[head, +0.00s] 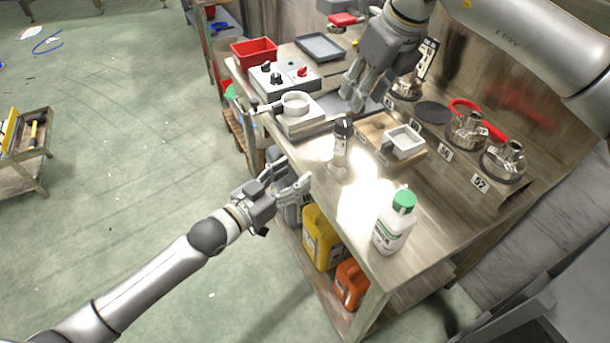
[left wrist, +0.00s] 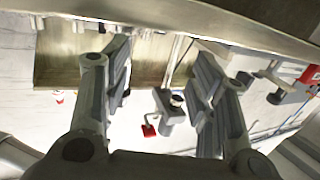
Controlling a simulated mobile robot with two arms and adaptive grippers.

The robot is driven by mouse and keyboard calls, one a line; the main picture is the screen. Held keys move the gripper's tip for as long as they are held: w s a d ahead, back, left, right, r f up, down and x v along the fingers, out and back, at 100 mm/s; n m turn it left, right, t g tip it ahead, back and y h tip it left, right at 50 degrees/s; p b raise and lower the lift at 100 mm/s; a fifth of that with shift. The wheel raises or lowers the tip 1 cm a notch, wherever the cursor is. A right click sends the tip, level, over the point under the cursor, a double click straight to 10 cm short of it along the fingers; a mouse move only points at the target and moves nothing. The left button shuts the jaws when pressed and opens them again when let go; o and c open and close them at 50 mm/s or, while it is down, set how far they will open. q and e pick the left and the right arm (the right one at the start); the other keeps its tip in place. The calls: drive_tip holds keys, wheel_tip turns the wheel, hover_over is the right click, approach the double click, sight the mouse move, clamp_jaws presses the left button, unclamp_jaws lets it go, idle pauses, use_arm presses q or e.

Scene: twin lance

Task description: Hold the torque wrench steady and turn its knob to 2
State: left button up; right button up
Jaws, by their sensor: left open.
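An upright slim cylinder (head: 341,150) with a black top and a banded body, seemingly the torque wrench, stands near the workbench's front edge in the head view. Any marks on its knob are too small to read. My left gripper (head: 289,172) is open and empty, left of and a little below the cylinder, just off the bench edge. Its spread fingers also show in the left wrist view (left wrist: 162,65) with nothing between them. My right gripper (head: 352,97) hangs above the bench, behind the cylinder and apart from it; its fingers look parted and empty.
A white bottle with a green cap (head: 394,228) stands at the bench's near corner. A wooden tray (head: 372,133) with a grey box and a white ring fixture (head: 295,103) flank the cylinder. A control box (head: 285,77) and several metal parts (head: 467,130) stand farther back.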

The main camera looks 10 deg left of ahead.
sight(336, 156)
use_arm(q)
drive_tip(key=s+d+r+m+h, duration=0.1)
drive_tip(key=s+d+r+h, duration=0.1)
drive_tip(key=d+r, duration=0.15)
drive_tip(key=x, duration=0.7)
drive_tip(key=f+x, duration=0.1)
drive_tip(key=x, duration=0.2)
drive_tip(key=shift+w+d+r, duration=0.1)
drive_tip(key=shift+w+d, duration=0.2)
